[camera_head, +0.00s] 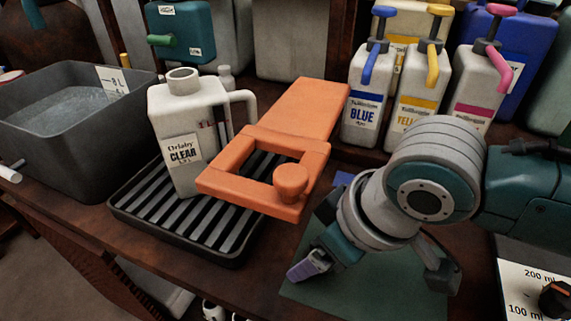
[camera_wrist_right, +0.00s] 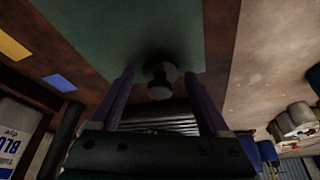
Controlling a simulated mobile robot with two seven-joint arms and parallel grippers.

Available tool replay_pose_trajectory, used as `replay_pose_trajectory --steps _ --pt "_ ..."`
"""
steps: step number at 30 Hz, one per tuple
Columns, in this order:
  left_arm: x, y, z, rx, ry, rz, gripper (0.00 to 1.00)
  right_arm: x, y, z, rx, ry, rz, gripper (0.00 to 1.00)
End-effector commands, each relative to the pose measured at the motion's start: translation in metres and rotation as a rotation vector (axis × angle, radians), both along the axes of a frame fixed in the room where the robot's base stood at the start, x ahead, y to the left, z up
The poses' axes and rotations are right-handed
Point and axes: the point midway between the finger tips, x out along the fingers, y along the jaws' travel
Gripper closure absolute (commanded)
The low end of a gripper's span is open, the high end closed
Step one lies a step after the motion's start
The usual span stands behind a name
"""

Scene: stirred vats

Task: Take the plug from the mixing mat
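The mixing mat is a dark green sheet (camera_head: 350,300) on the bench, and it fills the upper middle of the right wrist view (camera_wrist_right: 150,25). The plug (camera_wrist_right: 160,82), a small grey piece with a round end, shows over the mat in the right wrist view. My right gripper (camera_head: 375,275) is low over the mat, with its purple-padded fingers spread. In the right wrist view its fingertips (camera_wrist_right: 159,74) stand on both sides of the plug, with a gap on each side. The plug is hidden behind my right gripper in the head view. My left gripper is not in view.
A slatted tray (camera_head: 235,259) holds a white jug (camera_head: 170,120). An orange piece (camera_head: 310,105) with a knob lies partly over the tray. A grey bin (camera_head: 100,155) stands left. Blue, yellow and pink pump bottles (camera_head: 370,105) stand behind my right arm. A measuring card (camera_head: 525,275) is at right.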

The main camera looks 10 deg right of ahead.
Motion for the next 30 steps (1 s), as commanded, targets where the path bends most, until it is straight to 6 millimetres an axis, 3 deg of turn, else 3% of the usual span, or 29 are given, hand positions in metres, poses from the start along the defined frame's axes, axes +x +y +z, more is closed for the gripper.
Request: replay_pose_trajectory --steps 2,20,30 --pt "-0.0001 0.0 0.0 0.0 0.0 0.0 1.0 -0.0001 -0.0002 0.0 0.0 0.0 0.0 0.31" --pt "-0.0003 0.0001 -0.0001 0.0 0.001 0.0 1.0 -0.0002 -0.0003 0.0 0.0 0.001 -0.001 0.98" --pt "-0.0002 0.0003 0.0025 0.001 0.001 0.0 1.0 -0.0001 -0.0003 0.0049 0.0 0.0 -0.001 0.99"
